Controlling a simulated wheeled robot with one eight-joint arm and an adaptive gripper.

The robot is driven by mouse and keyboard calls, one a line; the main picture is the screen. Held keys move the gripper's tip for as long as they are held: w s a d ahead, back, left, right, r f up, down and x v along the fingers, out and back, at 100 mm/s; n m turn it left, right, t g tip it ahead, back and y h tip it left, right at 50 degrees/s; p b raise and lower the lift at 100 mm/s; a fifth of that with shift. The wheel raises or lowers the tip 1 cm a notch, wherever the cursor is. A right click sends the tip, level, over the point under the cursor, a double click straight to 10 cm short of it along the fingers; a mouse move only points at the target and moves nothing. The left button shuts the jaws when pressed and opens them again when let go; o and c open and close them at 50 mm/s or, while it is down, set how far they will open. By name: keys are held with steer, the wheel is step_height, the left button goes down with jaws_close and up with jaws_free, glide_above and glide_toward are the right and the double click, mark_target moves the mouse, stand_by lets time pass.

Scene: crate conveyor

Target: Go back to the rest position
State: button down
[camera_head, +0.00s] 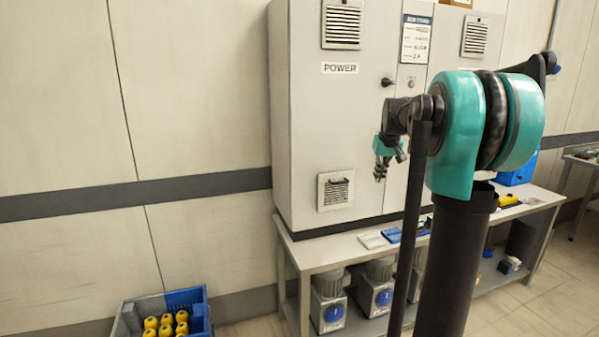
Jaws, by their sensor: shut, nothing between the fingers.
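My gripper (381,172) is small in the head view, right of the middle, at the end of my black and teal arm. It hangs in the air in front of the grey power cabinet (310,120), with its fingers pointing down. It is shut and holds nothing. Part of it is hidden behind my own arm's wrist links.
A blue crate (118,322) with several yellow round-topped items stands at the bottom left. A bench (335,250) under the cabinet bears small items, with grey motor-like units (328,300) on its lower shelf. The wall at left is bare.

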steer(key=s+a+f, duration=0.3)
steer(key=s+f, duration=0.5)
steer(key=s, duration=0.3)
steer(key=s+a+f, duration=0.2)
steer(key=s+f, duration=0.7)
steer(key=s, duration=0.3)
steer(key=s+a+f, duration=0.3)
steer(key=s+f, duration=0.6)
steer(key=s, duration=0.3)
steer(key=shift+a+f+m, duration=0.2)
steer(key=shift+a+m, duration=0.1)
steer(key=c, duration=2.3)
jaws_free()
steer(key=shift+s, duration=0.1)
